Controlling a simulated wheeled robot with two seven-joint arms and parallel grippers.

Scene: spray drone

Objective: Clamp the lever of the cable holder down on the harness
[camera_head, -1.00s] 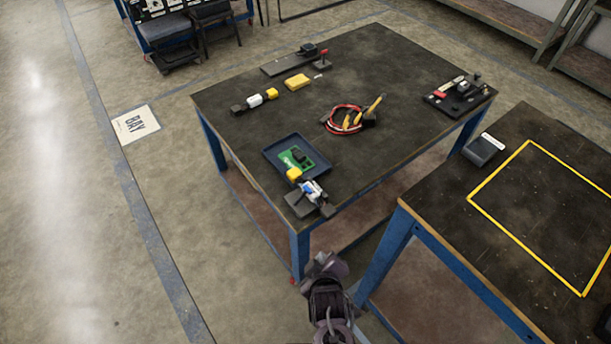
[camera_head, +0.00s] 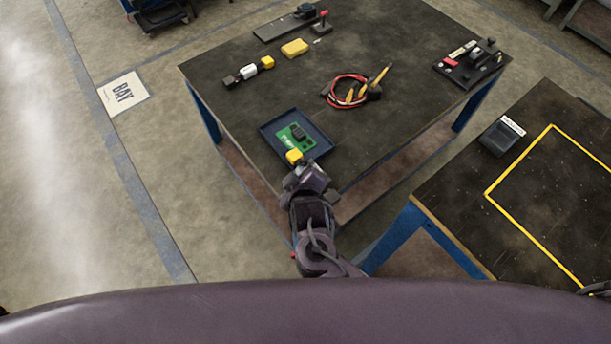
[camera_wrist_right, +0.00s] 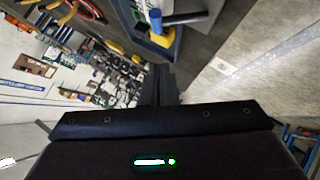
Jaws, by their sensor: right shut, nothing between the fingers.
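My right gripper (camera_head: 310,172) is shut and empty, over the near corner of the table (camera_head: 400,120). It and its arm cover the fixture that stood at that corner. The right wrist view shows the shut fingers (camera_wrist_right: 158,85) pointing towards a blue upright handle (camera_wrist_right: 155,20) beside a black bar (camera_wrist_right: 186,18). This looks like the cable holder's lever, standing up; contact with the fingers cannot be made out. A coil of red and black cable (camera_head: 345,92) with yellow parts lies mid-table; whether it is the harness I cannot tell. My left gripper is not in view.
A blue tray (camera_head: 318,141) holds a green board (camera_head: 290,134) and a yellow block (camera_head: 294,157), close by the right gripper. Behind are a yellow box (camera_head: 294,48) and a black fixture (camera_head: 478,62). A second table (camera_head: 460,190) with a yellow outline stands right.

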